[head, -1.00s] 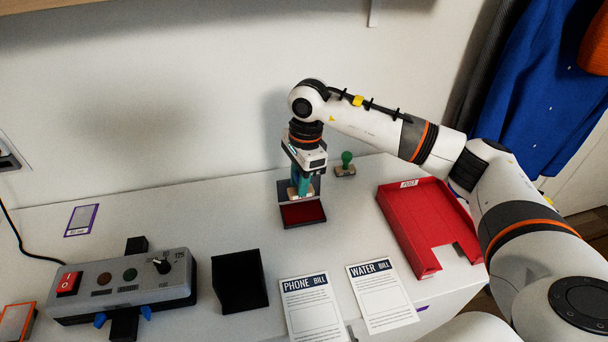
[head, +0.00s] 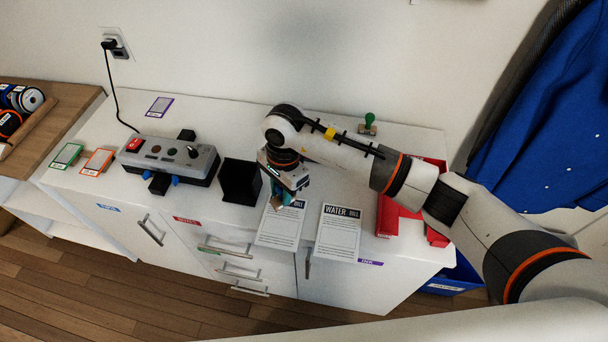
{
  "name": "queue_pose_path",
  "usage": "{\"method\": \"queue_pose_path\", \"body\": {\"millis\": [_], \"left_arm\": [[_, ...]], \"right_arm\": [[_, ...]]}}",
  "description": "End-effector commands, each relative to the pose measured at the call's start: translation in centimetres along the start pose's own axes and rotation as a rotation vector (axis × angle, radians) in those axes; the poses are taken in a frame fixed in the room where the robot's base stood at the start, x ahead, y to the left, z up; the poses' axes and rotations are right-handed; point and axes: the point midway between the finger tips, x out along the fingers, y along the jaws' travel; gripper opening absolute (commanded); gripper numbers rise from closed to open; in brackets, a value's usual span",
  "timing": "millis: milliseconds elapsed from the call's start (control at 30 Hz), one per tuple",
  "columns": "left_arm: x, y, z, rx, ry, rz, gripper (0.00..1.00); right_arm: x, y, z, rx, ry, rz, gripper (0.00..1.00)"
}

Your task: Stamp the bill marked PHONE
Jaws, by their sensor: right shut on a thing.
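My right gripper (head: 280,197) is shut on a stamp, of which a small tan block (head: 276,204) shows at the teal fingertips. It is over the top end of the PHONE bill (head: 280,230), a white sheet with a dark heading that the gripper partly covers. I cannot tell whether the stamp touches the paper. The bill's lower part shows no clear mark. The WATER bill (head: 338,235) lies just to its right. A second stamp with a green handle (head: 369,121) stands at the back. The red ink pad is hidden behind my right arm. My left gripper is not in view.
A black open box (head: 240,182) stands just left of the PHONE bill. A grey control box (head: 170,160) with a red switch is further left. A red tray (head: 387,217) is at the right, partly behind my arm. The bills lie near the counter's front edge.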

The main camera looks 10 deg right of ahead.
Motion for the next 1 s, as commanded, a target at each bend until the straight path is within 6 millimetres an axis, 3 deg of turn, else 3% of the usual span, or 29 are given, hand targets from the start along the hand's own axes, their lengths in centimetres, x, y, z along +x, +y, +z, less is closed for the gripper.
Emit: {"method": "queue_pose_path", "body": {"millis": [300,600,1000], "left_arm": [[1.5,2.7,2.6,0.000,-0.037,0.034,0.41],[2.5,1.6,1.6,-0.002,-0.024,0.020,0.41],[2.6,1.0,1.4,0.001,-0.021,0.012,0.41]], "right_arm": [[3.2,0.0,0.3,0.001,0.001,-0.001,0.12],[5.5,0.0,0.6,0.000,0.001,0.000,0.12],[5.8,0.0,0.8,0.000,0.000,0.000,0.12]]}}
